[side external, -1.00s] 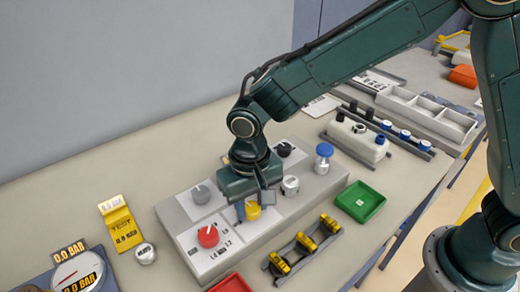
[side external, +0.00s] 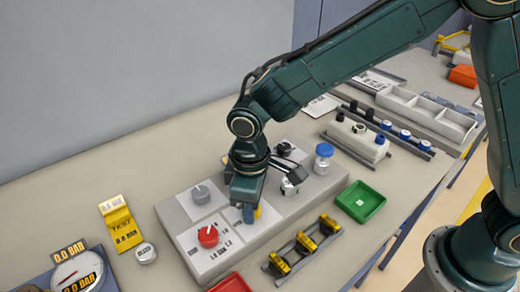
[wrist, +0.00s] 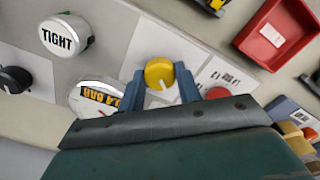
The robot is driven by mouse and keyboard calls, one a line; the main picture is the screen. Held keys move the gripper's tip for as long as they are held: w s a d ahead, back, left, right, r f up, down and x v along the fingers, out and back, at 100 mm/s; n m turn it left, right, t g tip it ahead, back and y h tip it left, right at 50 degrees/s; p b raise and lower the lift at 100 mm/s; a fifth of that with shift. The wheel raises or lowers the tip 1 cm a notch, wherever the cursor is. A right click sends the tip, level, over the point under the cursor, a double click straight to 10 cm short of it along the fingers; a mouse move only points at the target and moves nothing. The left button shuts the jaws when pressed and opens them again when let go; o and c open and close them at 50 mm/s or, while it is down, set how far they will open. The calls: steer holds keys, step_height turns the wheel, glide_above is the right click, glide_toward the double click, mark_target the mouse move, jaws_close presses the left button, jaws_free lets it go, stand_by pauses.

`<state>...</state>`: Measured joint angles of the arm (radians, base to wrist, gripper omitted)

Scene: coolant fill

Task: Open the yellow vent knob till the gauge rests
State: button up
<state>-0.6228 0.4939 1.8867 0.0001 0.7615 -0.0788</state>
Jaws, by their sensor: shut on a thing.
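My gripper (wrist: 160,85) is shut on the knob, one blue-grey finger on each side. In the side view my gripper (side external: 249,212) hides most of the knob. A round gauge (side external: 78,274) at the lower left shows 0.0 BAR on its label. In the wrist view another round dial (wrist: 95,97) with a yellow BAR label is partly hidden by my gripper.
The red knob (side external: 208,236) sits close to my gripper, with the grey knob (side external: 201,194) behind it. A blue-capped bottle (side external: 324,157), a green tray (side external: 360,202) and a rack of yellow parts (side external: 303,245) are to the right.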

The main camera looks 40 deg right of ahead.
steer(key=n, duration=0.5)
steer(key=shift+n, duration=0.4)
steer(key=o, duration=1)
step_height(320, 180, up, 14)
stand_by(0.5)
